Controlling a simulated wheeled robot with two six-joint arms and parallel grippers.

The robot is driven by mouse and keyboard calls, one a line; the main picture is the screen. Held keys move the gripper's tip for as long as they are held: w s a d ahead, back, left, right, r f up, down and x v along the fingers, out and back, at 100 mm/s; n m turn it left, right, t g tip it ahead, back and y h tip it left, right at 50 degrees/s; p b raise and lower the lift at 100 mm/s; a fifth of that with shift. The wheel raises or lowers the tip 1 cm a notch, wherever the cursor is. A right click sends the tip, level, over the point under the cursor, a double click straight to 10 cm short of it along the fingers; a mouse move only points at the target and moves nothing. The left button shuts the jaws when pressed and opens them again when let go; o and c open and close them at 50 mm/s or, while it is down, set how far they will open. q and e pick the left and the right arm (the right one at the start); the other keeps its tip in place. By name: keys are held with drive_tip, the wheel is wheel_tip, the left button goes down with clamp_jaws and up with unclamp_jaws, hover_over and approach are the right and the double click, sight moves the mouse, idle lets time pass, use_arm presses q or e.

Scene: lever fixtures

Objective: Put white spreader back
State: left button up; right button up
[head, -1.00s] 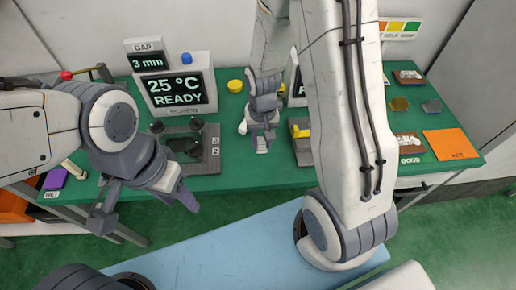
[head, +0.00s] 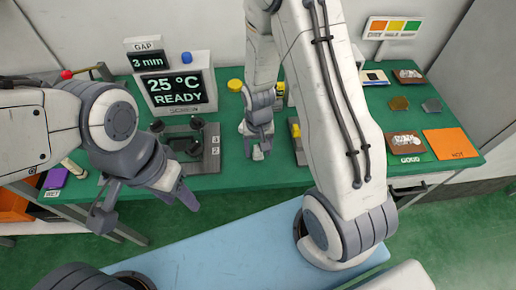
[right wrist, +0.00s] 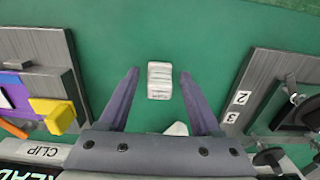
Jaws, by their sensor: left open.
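A small white ribbed block (right wrist: 160,81), apparently the white spreader, shows on the green table in the right wrist view. It lies between the picture positions of my right gripper's fingertips (right wrist: 159,73), with green visible on both sides of it. The fingers are apart and not touching it; its distance below them is unclear. A second small white piece (right wrist: 177,129) shows nearer the palm, partly hidden. In the head view my right gripper (head: 259,146) points down over the table between two fixtures. My left gripper (head: 146,211) is open and empty in front of the table.
A grey fixture labelled 2 and 3 (right wrist: 241,98) stands to one side, and a grey fixture with a yellow block (right wrist: 54,115) and a CLIP label to the other. A display (head: 174,91) reads 25 °C READY. An orange HOT mat (head: 450,143) lies at the right.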

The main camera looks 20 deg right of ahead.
sight(258, 148)
wheel_tip(258, 148, up, 12)
drive_tip(key=s+a+r+n, duration=0.4)
drive_tip(key=s+a+n, duration=0.1)
drive_tip(key=s, duration=0.4)
drive_tip(key=s+a+r+n+y, duration=0.1)
drive_tip(key=s+a+r+n, duration=0.4)
drive_tip(key=s+a, duration=0.2)
drive_tip(key=shift+s+a+r+n, duration=0.2)
drive_tip(key=shift+s+r+n, duration=0.1)
drive_tip(key=shift+s, duration=0.6)
